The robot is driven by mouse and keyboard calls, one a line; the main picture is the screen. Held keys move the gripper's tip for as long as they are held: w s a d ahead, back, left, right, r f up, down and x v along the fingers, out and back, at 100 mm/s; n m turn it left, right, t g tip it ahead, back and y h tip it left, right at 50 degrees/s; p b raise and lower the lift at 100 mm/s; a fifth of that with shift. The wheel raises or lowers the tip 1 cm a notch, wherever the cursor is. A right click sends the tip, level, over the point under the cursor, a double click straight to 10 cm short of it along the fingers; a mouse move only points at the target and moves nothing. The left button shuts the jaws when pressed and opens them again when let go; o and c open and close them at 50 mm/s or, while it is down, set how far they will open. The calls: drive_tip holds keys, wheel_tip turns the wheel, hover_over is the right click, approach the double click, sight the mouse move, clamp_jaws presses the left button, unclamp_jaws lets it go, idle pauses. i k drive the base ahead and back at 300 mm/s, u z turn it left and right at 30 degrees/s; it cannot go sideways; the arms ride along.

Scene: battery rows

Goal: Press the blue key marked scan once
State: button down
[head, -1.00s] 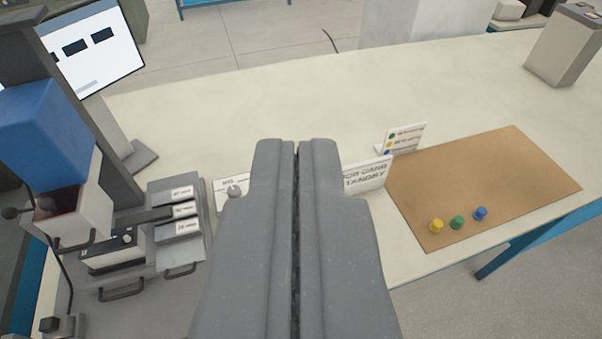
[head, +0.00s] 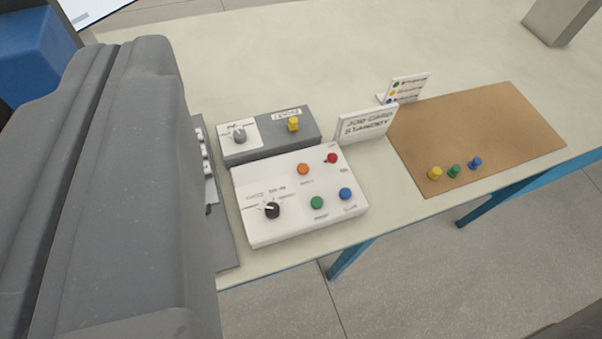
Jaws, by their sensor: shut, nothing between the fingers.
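A white control box (head: 256,219) lies on the bench in the middle of the head view. A round blue key (head: 345,194) sits at its right front corner, with a small label below it too blurred to read. My gripper (head: 126,48) fills the left of the view, shut and empty. In the picture it is left of the control box and apart from the blue key.
A grey box (head: 268,150) with a knob and a yellow key stands behind the control box. A job card sign (head: 366,125) and a brown mat (head: 480,130) with yellow, green and blue pegs lie to the right. The bench's front edge is close to the control box.

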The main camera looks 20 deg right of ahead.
sight(345, 193)
drive_tip(key=z, duration=0.05)
drive_tip(key=k, duration=0.9)
drive_tip(key=z, duration=0.4)
drive_tip(key=i, duration=1)
drive_tip(key=u, duration=0.05)
